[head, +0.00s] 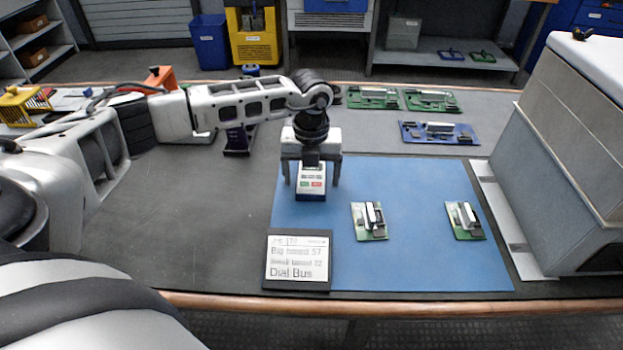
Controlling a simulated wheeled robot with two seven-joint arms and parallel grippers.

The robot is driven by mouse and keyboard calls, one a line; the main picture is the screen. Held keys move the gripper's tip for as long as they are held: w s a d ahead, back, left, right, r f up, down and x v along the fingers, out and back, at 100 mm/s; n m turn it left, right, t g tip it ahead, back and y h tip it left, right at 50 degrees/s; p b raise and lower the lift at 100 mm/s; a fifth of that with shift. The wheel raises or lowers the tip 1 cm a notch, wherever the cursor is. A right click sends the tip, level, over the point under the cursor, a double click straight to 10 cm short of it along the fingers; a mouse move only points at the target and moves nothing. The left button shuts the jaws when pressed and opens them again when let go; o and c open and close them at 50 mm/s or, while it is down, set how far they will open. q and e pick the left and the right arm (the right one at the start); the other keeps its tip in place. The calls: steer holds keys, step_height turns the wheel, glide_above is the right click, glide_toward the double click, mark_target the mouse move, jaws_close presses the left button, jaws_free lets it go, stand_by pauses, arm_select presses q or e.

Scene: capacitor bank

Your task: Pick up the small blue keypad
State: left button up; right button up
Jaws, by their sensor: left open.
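The small keypad (311,182) has a pale face with red and green buttons and a dark blue lower edge. It stands at the upper left part of the blue mat (420,262). My left gripper (312,178) points down at it from above, open, with one finger to each side of the keypad. The gripper's body hides the keypad's far end. Whether the fingers touch it I cannot tell. My right gripper is not in view.
A sign (297,262) reading "Dial Bus" stands in front of the keypad. Green boards (369,221) and (464,221) lie on the mat. A blue board (439,133) lies behind it. A large grey box (560,150) stands at right. The table's left middle is clear.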

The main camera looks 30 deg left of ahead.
mark_target(312, 176)
arm_select(q)
steer(key=c, duration=1.1)
steer(key=shift+w+r, duration=0.1)
steer(key=shift+r, duration=0.45)
step_height(312, 176, up, 3)
steer(key=shift+f, duration=0.1)
steer(key=s+d+r, duration=0.2)
steer(key=d+r, duration=0.1)
steer(key=d, duration=0.1)
steer(key=s+d+r, duration=0.6)
steer(key=d, duration=0.1)
steer(key=shift+d+r, duration=0.3)
steer(key=shift+r, duration=0.05)
